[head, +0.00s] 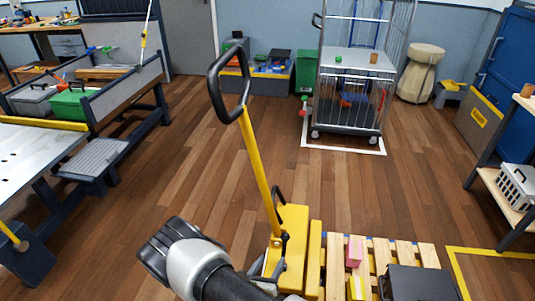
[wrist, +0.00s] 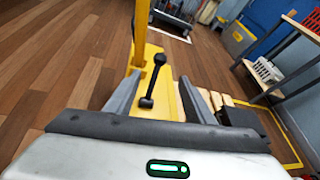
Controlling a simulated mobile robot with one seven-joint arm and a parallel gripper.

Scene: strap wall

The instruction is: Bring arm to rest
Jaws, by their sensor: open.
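My arm reaches in from the bottom of the head view, and my gripper (head: 150,245) is at its end, left of the yellow pallet truck (head: 293,243). In the wrist view my gripper (wrist: 155,95) has its two fingers apart with nothing held between them. Behind the fingers the yellow truck body and a black lever (wrist: 153,80) show. The truck's upright yellow handle (head: 258,160) ends in a black loop grip. I cannot tell from these views how far the fingers are from the truck.
A wooden pallet (head: 412,252) with a pink block (head: 354,253) and a dark box (head: 418,283) sits right of the truck. A wire cage trolley (head: 350,60) stands at the back. A workbench (head: 40,160) is at left, a shelf (head: 490,182) at right. The middle floor is clear.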

